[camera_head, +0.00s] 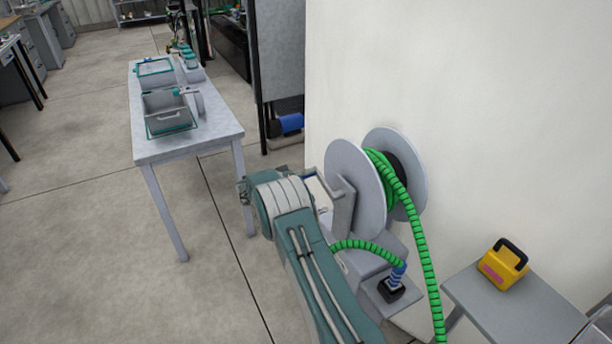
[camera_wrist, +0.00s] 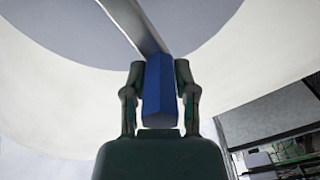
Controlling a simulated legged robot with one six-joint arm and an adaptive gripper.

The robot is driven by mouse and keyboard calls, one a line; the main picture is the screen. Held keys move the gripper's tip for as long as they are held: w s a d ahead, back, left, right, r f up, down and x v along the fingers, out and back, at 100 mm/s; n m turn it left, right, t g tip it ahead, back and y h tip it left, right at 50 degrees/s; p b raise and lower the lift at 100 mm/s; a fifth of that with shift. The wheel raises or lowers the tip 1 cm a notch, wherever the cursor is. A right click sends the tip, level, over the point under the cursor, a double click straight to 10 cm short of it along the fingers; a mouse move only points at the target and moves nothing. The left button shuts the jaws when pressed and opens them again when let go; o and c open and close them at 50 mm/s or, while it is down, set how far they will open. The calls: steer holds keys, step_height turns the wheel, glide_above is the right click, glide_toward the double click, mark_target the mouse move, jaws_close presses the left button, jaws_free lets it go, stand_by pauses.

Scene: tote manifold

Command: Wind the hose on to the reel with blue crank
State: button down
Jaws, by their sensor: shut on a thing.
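The reel (camera_head: 341,158) has two grey discs and stands by the white wall in the head view. Green ribbed hose (camera_head: 416,230) lies partly around its hub and hangs down past the lower frame edge. The blue crank handle (camera_wrist: 158,98) sits upright between the fingers of my gripper (camera_wrist: 159,70) in the wrist view. My gripper is shut on this handle. The grey crank arm (camera_wrist: 136,22) runs from the handle toward the reel disc. In the head view, my arm hides the handle and most of my gripper.
Green hose also runs to a blue fitting (camera_head: 398,275) on a dark block below the reel. A grey side table (camera_head: 530,312) with a yellow box (camera_head: 503,266) stands at right. A long table (camera_head: 186,148) with bins stands at left. Open floor lies between.

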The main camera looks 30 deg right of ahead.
steer(key=shift+d+r, duration=0.15)
steer(key=shift+d, duration=0.15)
steer(key=c, duration=0.6)
jaws_free()
steer(key=shift+c, duration=0.2)
steer(key=shift+o, duration=1.2)
steer(key=shift+s+d, duration=0.1)
steer(key=shift+d, duration=0.15)
steer(key=a, duration=1.2)
steer(key=shift+f, duration=0.2)
steer(key=shift+s, duration=0.1)
